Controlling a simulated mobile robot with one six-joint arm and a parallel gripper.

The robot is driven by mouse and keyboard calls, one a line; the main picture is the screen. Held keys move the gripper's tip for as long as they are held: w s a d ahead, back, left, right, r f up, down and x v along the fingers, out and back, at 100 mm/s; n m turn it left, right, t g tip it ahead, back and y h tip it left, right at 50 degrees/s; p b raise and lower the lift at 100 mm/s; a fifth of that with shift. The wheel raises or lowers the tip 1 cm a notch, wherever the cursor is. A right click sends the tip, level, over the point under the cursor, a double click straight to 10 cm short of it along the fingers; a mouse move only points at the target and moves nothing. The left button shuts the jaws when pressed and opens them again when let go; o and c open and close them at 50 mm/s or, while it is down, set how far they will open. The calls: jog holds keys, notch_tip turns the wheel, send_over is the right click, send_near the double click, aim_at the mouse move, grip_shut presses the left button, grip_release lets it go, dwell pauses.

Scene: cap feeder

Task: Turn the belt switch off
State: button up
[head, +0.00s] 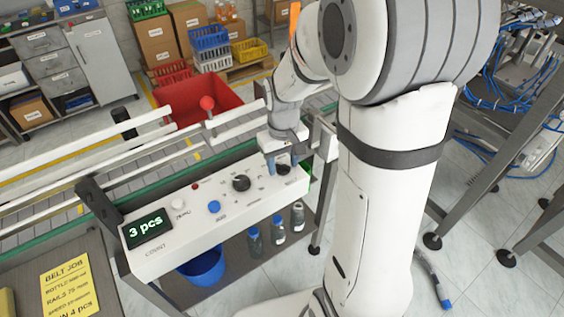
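A white control panel (150,262) lies along the front of the belt. My gripper (283,164) points down at the panel's right end. A dark round control (283,170) shows just beneath its fingertips, partly hidden by them; I cannot tell if they touch it or if it is the belt switch. The finger gap is too small to judge. Left of it are a black dial (241,183), a blue button (214,207), a small red lamp (195,186) and a white button (177,204).
Below are a blue bucket (203,266) and bottles (278,229). A yellow job card (69,290) lies at lower left. My arm covers the centre right.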

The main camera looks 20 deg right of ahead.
aim_at(283, 165)
jog(key=shift+o, duration=0.5)
notch_tip(283, 165, up, 8)
jog(key=shift+f, duration=0.15)
dwell(0.5)
jog(key=s+r+m+t, duration=0.2)
jog(key=s+r+t, duration=0.1)
jog(key=s, duration=1.1)
jog(key=shift+s, duration=0.2)
